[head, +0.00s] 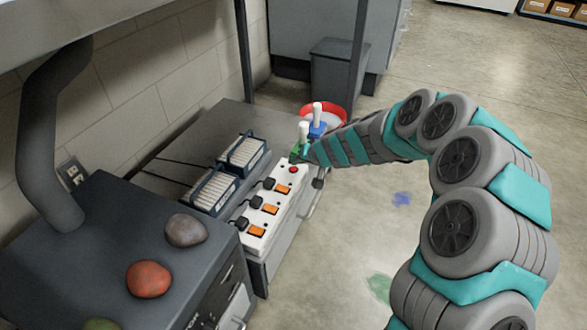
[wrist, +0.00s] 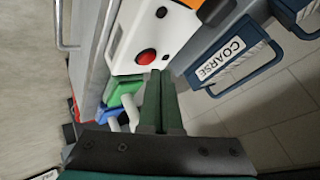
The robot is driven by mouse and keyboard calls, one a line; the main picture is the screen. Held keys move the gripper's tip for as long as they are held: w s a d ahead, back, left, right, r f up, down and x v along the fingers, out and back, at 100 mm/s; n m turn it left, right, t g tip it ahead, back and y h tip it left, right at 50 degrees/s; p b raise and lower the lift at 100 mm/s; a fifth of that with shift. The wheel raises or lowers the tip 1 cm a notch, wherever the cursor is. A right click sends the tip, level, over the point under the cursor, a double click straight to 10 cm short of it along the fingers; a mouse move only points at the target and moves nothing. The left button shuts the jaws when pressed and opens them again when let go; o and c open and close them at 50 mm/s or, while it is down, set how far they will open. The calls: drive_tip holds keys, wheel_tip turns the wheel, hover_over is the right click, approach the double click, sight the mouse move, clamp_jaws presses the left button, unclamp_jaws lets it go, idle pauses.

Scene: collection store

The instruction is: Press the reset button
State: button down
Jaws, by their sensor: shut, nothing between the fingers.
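The red reset button (head: 293,169) sits at the far end of a white power strip (head: 258,222) with orange switches and black plugs. In the wrist view the round red button (wrist: 146,57) is fully uncovered on the white strip (wrist: 125,45). My gripper (wrist: 160,76) is shut, with its dark green fingers together and nothing between them. The fingertips show just below and right of the button in the wrist view; I cannot tell whether they touch the strip. In the head view my gripper's end is beside the button, at the strip's far end.
Green (wrist: 124,92) and blue (wrist: 110,116) items with white handles stand near the fingers. A red-rimmed container (head: 338,112) is behind them. Rocks (head: 149,279) lie on the near dark cabinet. Floor at right is open.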

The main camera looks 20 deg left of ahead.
sight(295, 172)
drive_tip(key=shift+f, duration=0.1)
idle(0.3)
drive_tip(key=shift+f+b, duration=0.35)
drive_tip(key=shift+b, duration=0.3)
drive_tip(key=shift+f+b, duration=0.35)
idle(0.4)
drive_tip(key=shift+r, duration=0.1)
idle(0.4)
drive_tip(key=shift+r+p, duration=0.35)
drive_tip(key=shift+r, duration=0.4)
drive_tip(key=shift+r+p, duration=1.3)
drive_tip(key=shift+r, duration=1.15)
